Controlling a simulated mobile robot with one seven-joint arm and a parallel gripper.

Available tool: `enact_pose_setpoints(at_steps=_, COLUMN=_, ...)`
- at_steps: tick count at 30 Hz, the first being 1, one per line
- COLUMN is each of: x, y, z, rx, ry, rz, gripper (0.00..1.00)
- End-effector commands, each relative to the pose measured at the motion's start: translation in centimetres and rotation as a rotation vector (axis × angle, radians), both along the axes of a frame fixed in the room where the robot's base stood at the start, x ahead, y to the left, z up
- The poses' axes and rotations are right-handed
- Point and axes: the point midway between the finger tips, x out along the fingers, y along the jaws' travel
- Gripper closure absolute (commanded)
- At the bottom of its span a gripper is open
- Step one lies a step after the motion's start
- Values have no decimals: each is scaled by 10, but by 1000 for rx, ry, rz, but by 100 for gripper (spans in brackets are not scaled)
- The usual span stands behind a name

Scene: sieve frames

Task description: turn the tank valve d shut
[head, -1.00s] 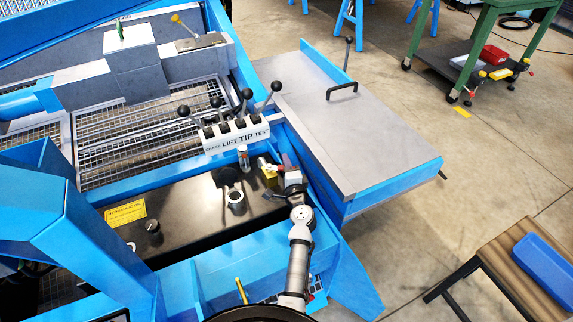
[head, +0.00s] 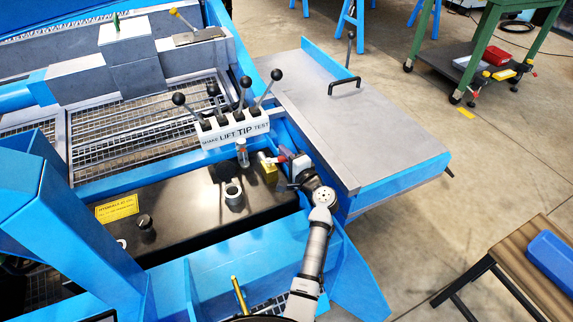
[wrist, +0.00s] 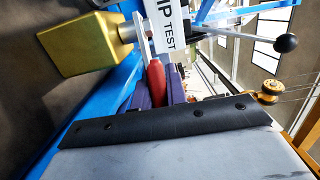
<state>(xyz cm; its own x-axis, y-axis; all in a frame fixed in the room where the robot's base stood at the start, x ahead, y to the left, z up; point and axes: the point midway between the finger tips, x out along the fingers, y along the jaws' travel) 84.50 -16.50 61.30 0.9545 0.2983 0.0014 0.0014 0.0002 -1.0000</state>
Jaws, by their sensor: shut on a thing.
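The tank valve has a brass-coloured block (head: 268,173) at the right end of the black tank top, just below the lever panel. In the wrist view the brass block (wrist: 78,43) is large at upper left, with a silver stem and flat plate on its right side. The valve's red handle (wrist: 155,76) sits beside that plate. My gripper (wrist: 160,90) is shut on the red handle, with dark purple-blue fingers on both sides of it. In the head view my gripper (head: 290,162) is beside the block, and the grip is mostly hidden. No letter d is readable.
The white lever panel (head: 236,131) with black-knobbed levers stands just behind the valve. A grey bench top (head: 375,125) lies to the right. Blue frame beams (head: 240,255) border the tank.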

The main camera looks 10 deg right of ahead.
Motion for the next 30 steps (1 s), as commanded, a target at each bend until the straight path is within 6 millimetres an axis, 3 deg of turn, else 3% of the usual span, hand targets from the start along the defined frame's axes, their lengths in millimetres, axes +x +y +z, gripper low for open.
enact_pose_setpoints(at_steps=14, x=3, y=1, z=0, rx=1, ry=1, rz=52, gripper=100)
enact_pose_setpoints(at_steps=15, x=3, y=1, z=0, rx=1, ry=1, rz=51, gripper=80)
enact_pose_setpoints(at_steps=19, x=3, y=1, z=0, rx=0, ry=1, rz=51, gripper=64)
enact_pose_setpoints(at_steps=30, x=-3, y=-2, z=0, rx=1, ry=1, rz=49, gripper=64)
